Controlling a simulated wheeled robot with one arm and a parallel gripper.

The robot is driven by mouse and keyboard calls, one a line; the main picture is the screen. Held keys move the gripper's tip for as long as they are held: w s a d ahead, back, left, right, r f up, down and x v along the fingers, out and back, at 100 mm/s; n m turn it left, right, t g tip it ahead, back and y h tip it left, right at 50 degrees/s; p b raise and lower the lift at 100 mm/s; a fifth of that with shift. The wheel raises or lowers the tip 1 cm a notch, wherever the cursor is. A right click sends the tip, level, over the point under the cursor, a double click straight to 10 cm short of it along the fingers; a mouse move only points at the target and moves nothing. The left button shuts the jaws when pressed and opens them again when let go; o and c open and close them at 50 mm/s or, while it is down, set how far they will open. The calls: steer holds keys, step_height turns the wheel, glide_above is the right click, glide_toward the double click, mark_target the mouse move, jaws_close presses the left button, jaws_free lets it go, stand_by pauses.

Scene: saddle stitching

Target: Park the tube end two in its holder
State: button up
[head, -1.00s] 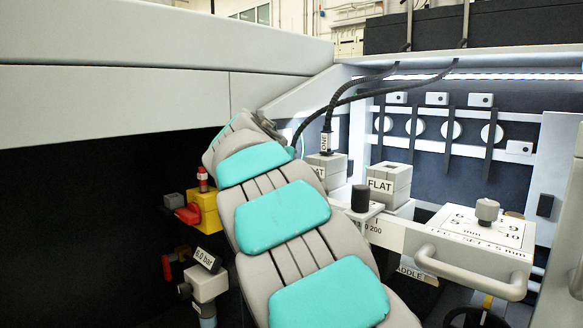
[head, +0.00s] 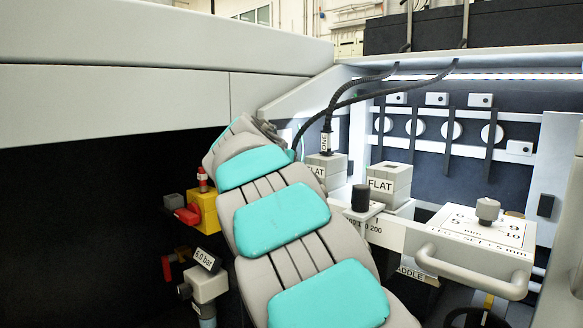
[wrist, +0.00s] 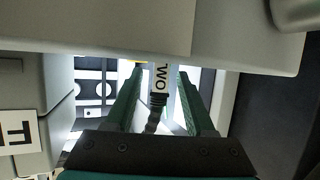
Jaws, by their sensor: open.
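Tube end two (wrist: 158,78), a white collar marked "TWO" on a black ribbed tube, shows in the wrist view between the fingers of my gripper (wrist: 158,76). The green fingers stand open, with a visible gap on both sides of the collar. The collar's far end meets the edge of a grey body in the picture, so I cannot tell whether it is seated in a holder. In the head view my arm hides the gripper and tube end two; only the black tube (head: 345,100) shows, running down behind the arm.
Tube end one (head: 326,141) stands on a grey block marked "FLAT" (head: 327,166). A second "FLAT" block (head: 389,183) is to its right. A grey overhang (wrist: 230,40) lies close to the fingers. A yellow-and-red switch (head: 203,209) is left of my arm.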

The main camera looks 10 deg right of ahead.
steer(key=shift+r, duration=0.25)
steer(key=v, duration=1.2)
